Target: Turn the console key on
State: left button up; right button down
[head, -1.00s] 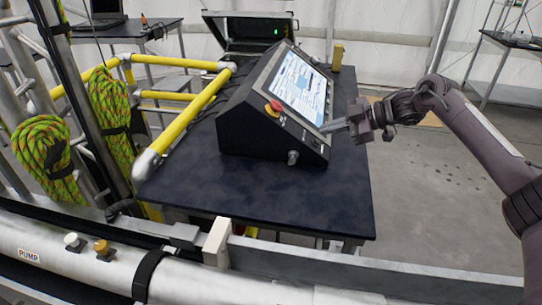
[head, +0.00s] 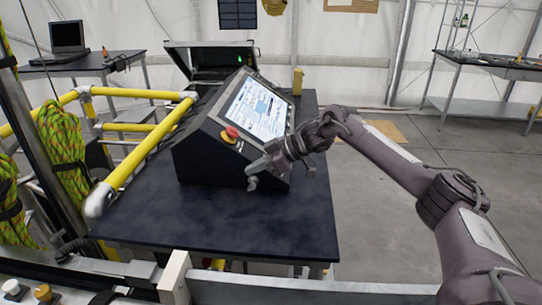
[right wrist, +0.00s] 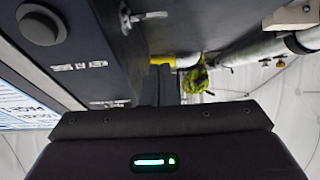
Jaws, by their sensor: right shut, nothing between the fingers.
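In the right wrist view the key (right wrist: 140,17) shows at the top, beside white lettering and a round black knob (right wrist: 42,24). My right gripper (head: 257,165) is shut and empty, at the console's front right edge just above the key. I cannot tell whether they touch. My left gripper is not in view.
The dark table (head: 215,228) has bare room in front of the console. Yellow rails (head: 150,150) run along its left side. An open case (head: 212,58) stands behind the console. A white post (head: 174,278) rises at the table's near edge.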

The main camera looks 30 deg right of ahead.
aim_at(252, 186)
jog(key=f, duration=0.3)
jog(key=shift+s+d+f+p, duration=0.1)
jog(key=shift+s+d+p, duration=0.2)
jog(key=shift+d+p, duration=0.1)
jog(key=shift+s+d+f, duration=0.1)
jog(key=shift+f, duration=0.2)
